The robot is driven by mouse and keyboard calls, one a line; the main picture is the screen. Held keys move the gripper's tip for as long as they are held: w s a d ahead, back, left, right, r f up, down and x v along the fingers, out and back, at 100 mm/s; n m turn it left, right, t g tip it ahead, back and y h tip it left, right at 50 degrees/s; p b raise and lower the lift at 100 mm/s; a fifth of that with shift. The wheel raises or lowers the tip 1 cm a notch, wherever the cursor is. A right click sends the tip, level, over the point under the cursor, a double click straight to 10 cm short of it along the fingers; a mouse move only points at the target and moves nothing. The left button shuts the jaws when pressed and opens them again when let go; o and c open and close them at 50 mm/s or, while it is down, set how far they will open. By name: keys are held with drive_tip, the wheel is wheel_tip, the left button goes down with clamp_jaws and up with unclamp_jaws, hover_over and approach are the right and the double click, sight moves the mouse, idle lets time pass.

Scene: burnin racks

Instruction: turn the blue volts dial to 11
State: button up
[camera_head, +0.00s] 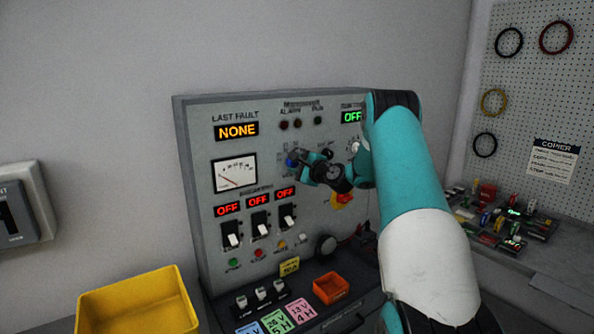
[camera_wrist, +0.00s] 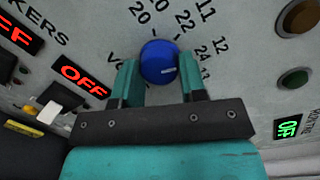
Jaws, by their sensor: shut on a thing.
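The blue volts dial (camera_wrist: 157,56) is in the upper middle of the wrist view, on the grey panel. Printed numbers, among them 20, 22, 24, 11 and 12, fan out above and to its right. A short white mark shows on the dial's face, right of its middle; I cannot tell which number it points to. My gripper (camera_wrist: 160,70) is shut on the dial, one teal finger on each side. In the head view the dial (camera_head: 291,159) shows as a small blue patch beside my gripper, mostly hidden.
The panel (camera_head: 200,150) also carries a LAST FAULT display (camera_head: 237,131), a needle meter (camera_head: 234,173) and several breaker switches below red OFF displays. A yellow bin (camera_head: 140,302) stands at the lower left. An orange tray (camera_head: 330,288) sits below the panel.

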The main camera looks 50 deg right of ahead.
drive_tip(key=shift+n+g+b, duration=0.3)
drive_tip(key=shift+n+b, duration=2.9)
drive_tip(key=shift+b, duration=1)
drive_tip(key=o, duration=0.9)
drive_tip(key=s+a+b, duration=0.1)
drive_tip(key=s+b, duration=0.1)
drive_tip(key=s, duration=0.3)
drive_tip(key=s+a+r+b, duration=0.1)
drive_tip(key=s+b, duration=0.1)
drive_tip(key=s, duration=0.4)
drive_tip(key=s+a+b, duration=0.1)
drive_tip(key=s+b, duration=0.2)
drive_tip(key=s, duration=0.3)
drive_tip(key=shift+s+r, duration=0.1)
drive_tip(key=shift+r, duration=0.1)
